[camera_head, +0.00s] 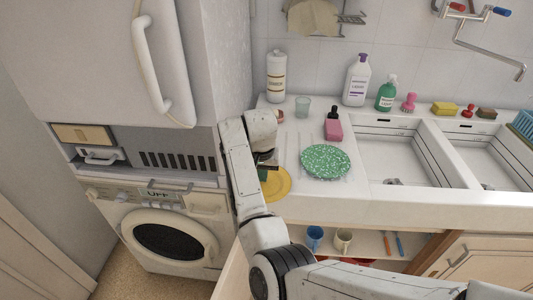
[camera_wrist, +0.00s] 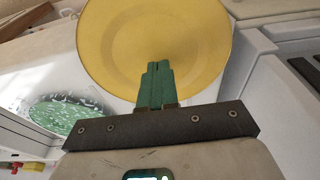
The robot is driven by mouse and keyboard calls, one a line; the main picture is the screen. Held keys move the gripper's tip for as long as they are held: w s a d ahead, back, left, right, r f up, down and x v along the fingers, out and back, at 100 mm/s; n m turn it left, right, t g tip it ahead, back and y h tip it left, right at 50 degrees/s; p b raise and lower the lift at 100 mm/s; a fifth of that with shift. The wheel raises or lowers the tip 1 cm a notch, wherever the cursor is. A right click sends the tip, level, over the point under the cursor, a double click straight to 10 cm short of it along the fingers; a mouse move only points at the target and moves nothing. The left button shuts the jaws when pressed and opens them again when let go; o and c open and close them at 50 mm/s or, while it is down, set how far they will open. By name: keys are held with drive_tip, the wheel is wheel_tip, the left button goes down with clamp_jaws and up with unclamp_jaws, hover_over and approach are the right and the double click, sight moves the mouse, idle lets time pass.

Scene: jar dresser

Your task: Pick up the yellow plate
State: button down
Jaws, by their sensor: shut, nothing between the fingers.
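The yellow plate (camera_head: 277,186) lies at the left end of the white counter in the head view, partly hidden behind my arm. In the wrist view the yellow plate (camera_wrist: 125,45) fills the top middle, with its far edge cut off. My gripper (camera_head: 265,172) is over the plate's left part in the head view. In the wrist view my gripper (camera_wrist: 158,66) shows its green fingers close together, shut and empty, overlapping the lower part of the plate. I cannot tell whether the fingertips touch it.
A green speckled plate (camera_head: 326,161) lies just right of the yellow one. Two sinks (camera_head: 404,155) are to the right. A tall fridge-like cabinet (camera_head: 165,60) and a washing machine (camera_head: 165,235) stand left.

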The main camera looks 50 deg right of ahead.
drive_tip(key=shift+s+a+r+p, duration=0.15)
drive_tip(key=shift+r+p, duration=0.1)
drive_tip(key=shift+p, duration=0.5)
drive_tip(key=shift+r, duration=0.1)
